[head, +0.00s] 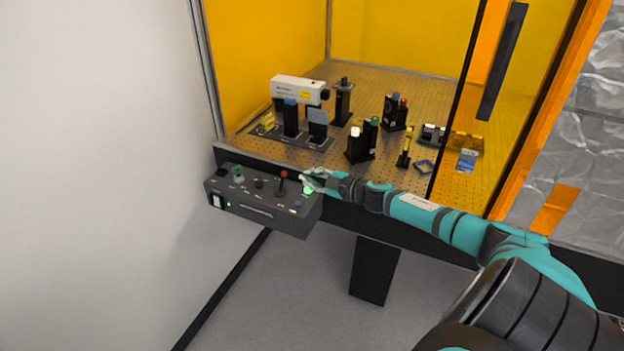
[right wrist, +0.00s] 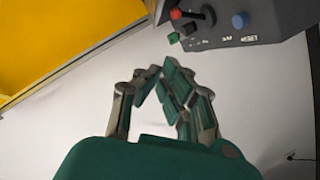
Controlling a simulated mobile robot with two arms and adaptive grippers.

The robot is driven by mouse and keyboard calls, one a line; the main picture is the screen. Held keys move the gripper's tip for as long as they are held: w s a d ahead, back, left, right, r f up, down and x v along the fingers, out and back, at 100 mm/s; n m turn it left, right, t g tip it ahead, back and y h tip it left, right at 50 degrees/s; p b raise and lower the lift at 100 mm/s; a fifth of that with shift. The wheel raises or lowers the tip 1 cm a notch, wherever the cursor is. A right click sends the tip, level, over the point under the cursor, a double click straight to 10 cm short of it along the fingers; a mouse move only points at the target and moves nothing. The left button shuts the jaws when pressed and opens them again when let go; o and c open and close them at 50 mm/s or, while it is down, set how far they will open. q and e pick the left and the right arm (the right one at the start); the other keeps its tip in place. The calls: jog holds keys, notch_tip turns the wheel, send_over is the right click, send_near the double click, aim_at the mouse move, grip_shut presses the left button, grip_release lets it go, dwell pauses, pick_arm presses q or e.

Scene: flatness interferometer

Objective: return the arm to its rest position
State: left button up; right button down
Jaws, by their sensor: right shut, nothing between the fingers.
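My right arm (head: 425,215) reaches in from the lower right in the head view. Its gripper (head: 312,182) is at the right end of the grey control box (head: 262,213), close to a lit green button (head: 307,190). I cannot tell from the head view whether it touches the box. In the right wrist view the gripper (right wrist: 160,75) is shut and empty, its fingertips together. The control box (right wrist: 275,18) shows there at the top right, with a red-knobbed lever (right wrist: 177,14), a green button (right wrist: 174,38) and a blue knob (right wrist: 240,20). My left gripper is not in view.
The perforated optical table (head: 390,165) carries a white laser unit (head: 298,88) and several black mounts (head: 361,145). Yellow panels (head: 262,50) enclose it, with an orange-framed edge (head: 550,110) at right. A white wall (head: 95,150) stands at left. The floor (head: 290,300) in front looks clear.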

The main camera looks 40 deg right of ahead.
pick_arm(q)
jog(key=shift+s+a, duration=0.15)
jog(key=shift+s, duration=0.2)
pick_arm(e)
jog(key=shift+s, duration=0.1)
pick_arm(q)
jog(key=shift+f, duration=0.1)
pick_arm(e)
jog(key=shift+s, duration=0.1)
